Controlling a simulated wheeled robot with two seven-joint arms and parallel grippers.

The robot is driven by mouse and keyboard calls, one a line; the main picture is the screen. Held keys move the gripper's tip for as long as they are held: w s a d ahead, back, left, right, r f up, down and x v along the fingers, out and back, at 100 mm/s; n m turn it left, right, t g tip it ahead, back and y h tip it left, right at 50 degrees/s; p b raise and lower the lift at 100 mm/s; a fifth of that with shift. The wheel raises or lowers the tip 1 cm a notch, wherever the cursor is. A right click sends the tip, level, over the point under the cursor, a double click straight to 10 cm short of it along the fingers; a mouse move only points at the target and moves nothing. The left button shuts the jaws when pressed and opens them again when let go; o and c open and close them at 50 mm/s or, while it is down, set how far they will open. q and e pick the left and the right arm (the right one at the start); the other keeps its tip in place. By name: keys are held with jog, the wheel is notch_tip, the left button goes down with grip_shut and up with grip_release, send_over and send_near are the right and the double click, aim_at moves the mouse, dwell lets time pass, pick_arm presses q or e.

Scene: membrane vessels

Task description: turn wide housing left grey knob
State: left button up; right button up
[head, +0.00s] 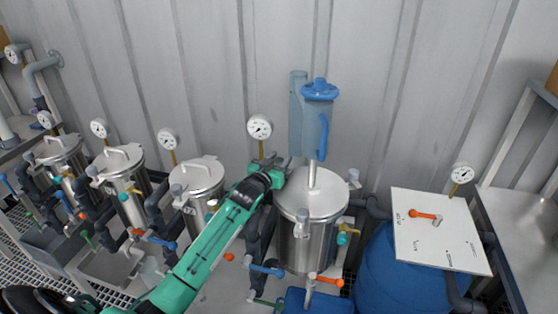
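The wide housing (309,240) is a large steel vessel with a flat round lid (322,200), standing right of the picture's middle. Grey knobs show on its lid at the front (302,214) and at the right (353,175). A knob at the lid's left edge cannot be made out; my gripper covers that area. My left arm, green and black, reaches up from the lower left. My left gripper (272,164) is at the lid's back left edge. Whether its fingers touch or hold a knob cannot be told. My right gripper is out of view.
A blue filter housing (315,125) rises behind the lid. A pressure gauge (260,127) stands just behind my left gripper. Several narrower steel vessels (124,187) line the left. A blue barrel (385,265) and white panel (440,232) stand right. Pipes and coloured valve handles crowd the front.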

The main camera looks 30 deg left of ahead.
pick_arm(q)
jog(key=c, duration=0.6)
jog(key=shift+r+m+h, duration=0.1)
jog(key=shift+m+h, duration=0.2)
jog(key=shift+h, duration=0.1)
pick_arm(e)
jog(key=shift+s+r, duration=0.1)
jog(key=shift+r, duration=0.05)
pick_arm(q)
jog(key=shift+h, duration=0.3)
jog(key=shift+m+h+p, duration=0.35)
jog(key=shift+m+h, duration=0.15)
jog(key=shift+h, duration=0.1)
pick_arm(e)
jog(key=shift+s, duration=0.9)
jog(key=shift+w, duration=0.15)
pick_arm(q)
jog(key=o, duration=0.8)
jog(key=shift+c, duration=0.2)
jog(key=shift+o, duration=1)
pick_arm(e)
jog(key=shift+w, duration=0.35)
